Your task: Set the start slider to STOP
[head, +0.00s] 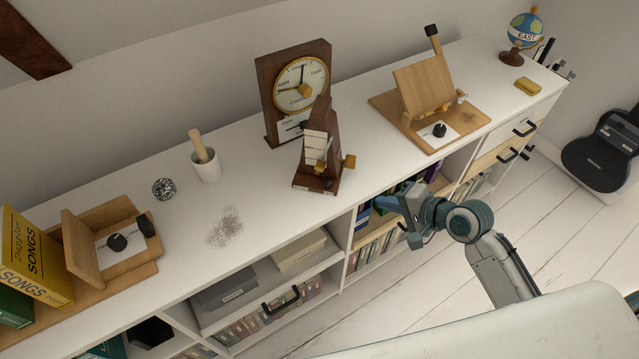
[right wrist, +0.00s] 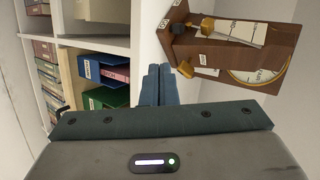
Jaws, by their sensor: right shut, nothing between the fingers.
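A dark wooden metronome (head: 315,152) stands near the front edge of the white cabinet top, with a pale scale plate on its face and brass fittings low down. In the right wrist view the metronome (right wrist: 228,52) is at the upper right, tilted in the picture. Brass knobs and small white labels show near its base; I cannot tell which part is the start slider or read its setting. My right gripper (head: 384,203) is shut and empty, in front of the cabinet and right of the metronome. Its fingers (right wrist: 159,72) are together, apart from the metronome. My left gripper is out of view.
A wooden clock-like dial (head: 300,82) stands close behind the metronome. A wooden stand (head: 425,85) is to its right, and a cup with a pestle (head: 205,166) to its left. Shelves with binders (right wrist: 103,82) lie below the top.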

